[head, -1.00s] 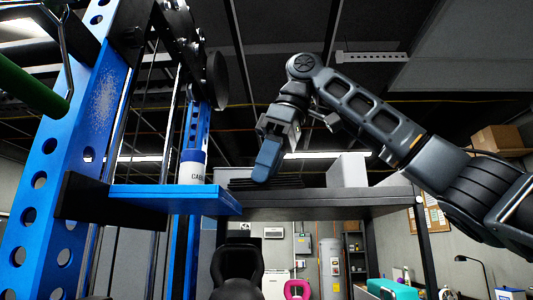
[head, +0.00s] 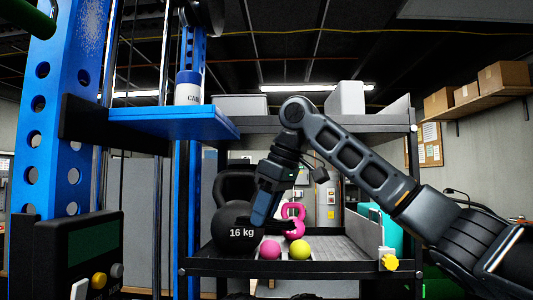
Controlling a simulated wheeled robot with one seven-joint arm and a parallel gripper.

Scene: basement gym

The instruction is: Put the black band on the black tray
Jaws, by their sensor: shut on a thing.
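My gripper (head: 262,218) hangs pointing down in front of the lower shelf, between the black kettlebell and the pink one. Its jaws are shut on a small black thing (head: 284,226), which juts out to the right of the fingertips and looks like the black band. The fingers hide part of it. I cannot pick out a separate black tray. The lower shelf (head: 340,266) has a black front rim and a grey, ribbed floor. The held thing appears above this shelf; I cannot tell whether it touches anything.
A black 16 kg kettlebell (head: 226,238), a pink kettlebell (head: 292,228), a pink ball (head: 270,249) and a yellow ball (head: 300,249) crowd the lower shelf. The upper shelf (head: 300,125) is overhead. A blue rack platform (head: 175,122) bearing a can (head: 188,90) juts out left.

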